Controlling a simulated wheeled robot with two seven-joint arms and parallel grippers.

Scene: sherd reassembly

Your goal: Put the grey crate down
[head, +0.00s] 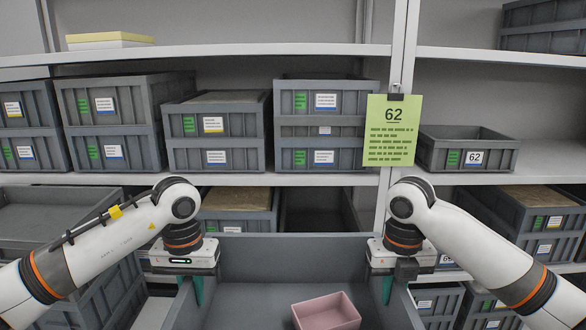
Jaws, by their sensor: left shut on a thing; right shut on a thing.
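A large open grey crate (290,261) fills the bottom middle of the head view, its near side cut off by the lower edge. A small pink box (327,312) sits inside it, right of the middle. My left gripper (197,291) is shut on the crate's left wall, and my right gripper (387,290) is shut on its right wall. The teal fingers reach down at the rims. What is under the crate is hidden, so I cannot tell whether it rests on anything.
A small open grey crate labelled 62 (466,150) stands on the middle shelf (330,179), with bare shelf to its right. A green card 62 (390,130) hangs on the upright. Stacked crates (110,124) fill the shelf's left; more crates stand below.

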